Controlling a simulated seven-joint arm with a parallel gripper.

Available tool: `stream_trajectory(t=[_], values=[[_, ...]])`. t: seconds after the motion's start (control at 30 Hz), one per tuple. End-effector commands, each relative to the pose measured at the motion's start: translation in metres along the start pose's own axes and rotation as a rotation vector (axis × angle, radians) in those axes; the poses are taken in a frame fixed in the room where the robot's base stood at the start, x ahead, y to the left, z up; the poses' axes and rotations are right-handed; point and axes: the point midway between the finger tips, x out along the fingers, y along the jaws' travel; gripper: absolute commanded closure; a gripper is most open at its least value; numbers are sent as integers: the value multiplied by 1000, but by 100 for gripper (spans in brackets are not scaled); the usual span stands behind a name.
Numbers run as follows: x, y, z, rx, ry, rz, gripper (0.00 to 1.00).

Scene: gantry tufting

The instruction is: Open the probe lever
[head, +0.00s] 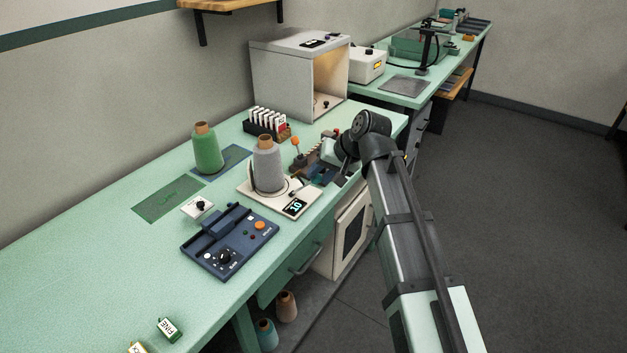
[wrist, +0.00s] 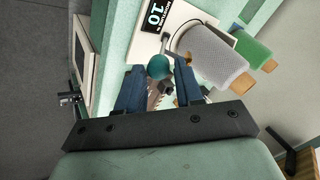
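My gripper (wrist: 161,66) has two blue fingers standing apart, and it is open. A teal ball knob (wrist: 159,67) shows in the gap at the fingertips in the wrist view. I cannot tell whether it is between the tips or just beyond them, and no contact is clear. In the head view my gripper (head: 322,173) is low over the bench, right of the grey yarn cone, and the teal knob cannot be made out. An orange-knobbed lever (head: 296,141) stands upright behind that cone.
The grey cone (head: 268,165) stands on a white scale (head: 250,190) with a lit display, close by my fingers. A green cone (head: 206,148), a blue control box (head: 230,242) and a rack of white cards (head: 268,122) share the bench. The bench's front left is mostly clear.

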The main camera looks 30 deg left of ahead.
Motion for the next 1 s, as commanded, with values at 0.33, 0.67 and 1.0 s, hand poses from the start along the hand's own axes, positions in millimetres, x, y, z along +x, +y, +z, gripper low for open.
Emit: stream_trajectory(t=[0.33,0.67,1.0], values=[[-56,0,0,0,2,0,64],[-75,0,0,0,0,0,64],[-76,0,0,0,0,0,64]])
